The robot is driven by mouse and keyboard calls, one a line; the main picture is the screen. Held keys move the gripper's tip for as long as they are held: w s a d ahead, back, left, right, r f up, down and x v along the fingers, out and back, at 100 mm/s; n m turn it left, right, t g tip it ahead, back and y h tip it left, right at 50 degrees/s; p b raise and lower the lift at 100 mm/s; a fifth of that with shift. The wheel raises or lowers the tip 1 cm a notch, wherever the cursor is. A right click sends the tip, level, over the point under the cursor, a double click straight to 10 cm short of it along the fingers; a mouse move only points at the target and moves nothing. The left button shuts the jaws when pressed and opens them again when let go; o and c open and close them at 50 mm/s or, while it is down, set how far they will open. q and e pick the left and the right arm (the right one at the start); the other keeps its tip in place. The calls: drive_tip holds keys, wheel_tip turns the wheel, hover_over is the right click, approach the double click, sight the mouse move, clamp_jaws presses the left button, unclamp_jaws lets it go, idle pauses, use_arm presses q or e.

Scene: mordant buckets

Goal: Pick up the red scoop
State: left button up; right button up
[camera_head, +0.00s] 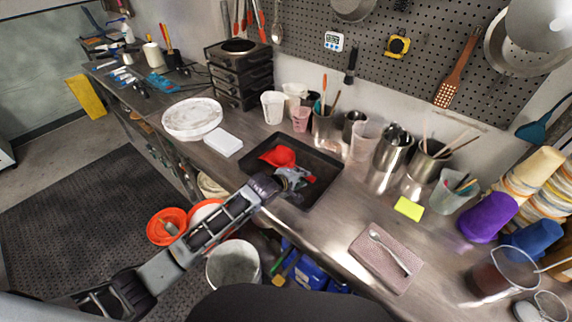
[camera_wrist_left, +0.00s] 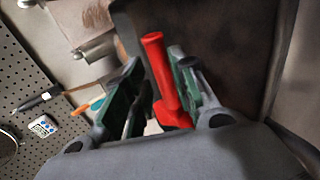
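The red scoop (camera_head: 279,156) lies in a dark tray (camera_head: 326,198) on the bench. In the head view its bowl shows behind my left gripper (camera_head: 296,178), and a bit of red shows just right of the fingers; the part between is hidden. In the left wrist view the scoop's red handle (camera_wrist_left: 160,72) stands between the fingers of my left gripper (camera_wrist_left: 157,88). The fingers are apart, with a gap on the handle's left side, and the handle is close to the right finger. My right gripper is not in view.
Metal and plastic cups with tools, such as a steel cup (camera_head: 391,152), line the wall behind the tray. A white round slab (camera_head: 193,118) lies to the left. A pink cloth (camera_head: 386,258) with a spoon lies to the right. A white bucket (camera_head: 233,265) is below.

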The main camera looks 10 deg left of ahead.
use_arm(q)
drive_tip(key=shift+w, duration=0.1)
drive_tip(key=shift+p+x, duration=0.5)
drive_tip(key=shift+x, duration=2.05)
drive_tip(key=shift+a, duration=0.1)
clamp_jaws()
